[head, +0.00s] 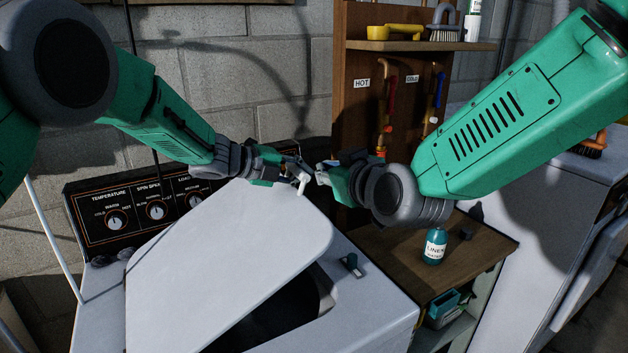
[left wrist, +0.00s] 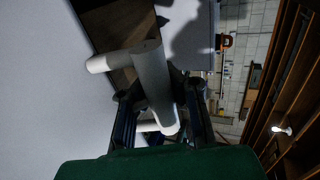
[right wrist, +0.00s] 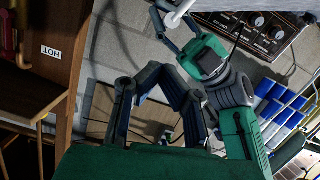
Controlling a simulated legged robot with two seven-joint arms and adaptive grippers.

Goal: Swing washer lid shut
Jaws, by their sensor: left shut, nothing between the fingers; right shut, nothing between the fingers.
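The white washer lid (head: 235,255) is partly open and tilted over the dark tub opening (head: 275,315). The lid's pale surface fills the left of the left wrist view (left wrist: 45,90). My left gripper (head: 297,170) is at the lid's upper far edge, shut. A white peg-like piece (left wrist: 152,80) shows in front of its fingers; I cannot tell whether they touch it. My right gripper (head: 324,175) is shut and empty, just right of the left one, above and beyond the lid. The right wrist view shows its fingers (right wrist: 150,82) with my left gripper beyond them.
The control panel (head: 150,210) with several knobs stands behind the washer (head: 375,310). A wooden side table (head: 480,245) with a teal bottle (head: 434,246) is to the right, beside another white machine (head: 540,230). A wooden board (head: 362,120) with HOT and COLD valves stands behind.

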